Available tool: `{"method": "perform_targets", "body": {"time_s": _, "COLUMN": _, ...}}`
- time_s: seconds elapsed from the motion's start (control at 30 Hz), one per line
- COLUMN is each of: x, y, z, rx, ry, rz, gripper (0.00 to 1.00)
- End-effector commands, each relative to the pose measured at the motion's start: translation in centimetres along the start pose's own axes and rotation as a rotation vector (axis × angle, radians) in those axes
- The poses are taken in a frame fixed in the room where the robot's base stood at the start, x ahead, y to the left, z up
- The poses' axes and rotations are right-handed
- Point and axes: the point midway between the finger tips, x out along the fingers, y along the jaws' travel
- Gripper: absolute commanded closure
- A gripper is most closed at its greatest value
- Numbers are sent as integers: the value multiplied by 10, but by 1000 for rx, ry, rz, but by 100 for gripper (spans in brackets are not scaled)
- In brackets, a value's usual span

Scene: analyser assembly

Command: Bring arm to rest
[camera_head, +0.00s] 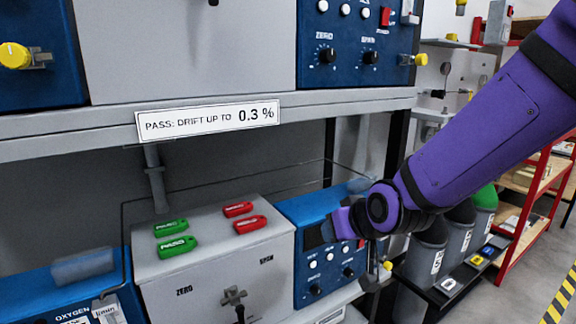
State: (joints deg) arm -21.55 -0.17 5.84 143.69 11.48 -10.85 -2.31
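My purple arm comes in from the upper right and reaches down to the left. Its end, my gripper (340,226), is in front of the lower blue analyser (318,212), at the right of the grey box (215,262). It is small and seen from the side, so I cannot tell whether its fingers are open or shut. I see nothing clearly held. Whether it touches the analyser is also unclear.
Two green PASS tags (176,246) and two red tags (249,224) lie on the grey box. A shelf (330,106) with blue panels runs above. Dark bins (427,262) and a red rack (536,200) stand right; open floor (520,290) shows at lower right.

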Motion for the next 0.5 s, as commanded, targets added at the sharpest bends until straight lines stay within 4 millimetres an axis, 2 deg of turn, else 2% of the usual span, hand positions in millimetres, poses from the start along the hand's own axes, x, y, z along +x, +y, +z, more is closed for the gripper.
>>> {"method": "perform_targets", "body": {"time_s": 0.03, "x": -17, "y": 11, "z": -5, "rx": 10, "ry": -8, "rz": 14, "gripper": 57}}
{"method": "perform_targets", "body": {"time_s": 0.23, "x": -77, "y": 46, "z": -6, "rx": 47, "ry": -80, "rz": 66, "gripper": 57}}
{"method": "perform_targets", "body": {"time_s": 0.5, "x": -164, "y": 84, "z": 13, "rx": 106, "ry": -181, "rz": 149, "gripper": 57}}
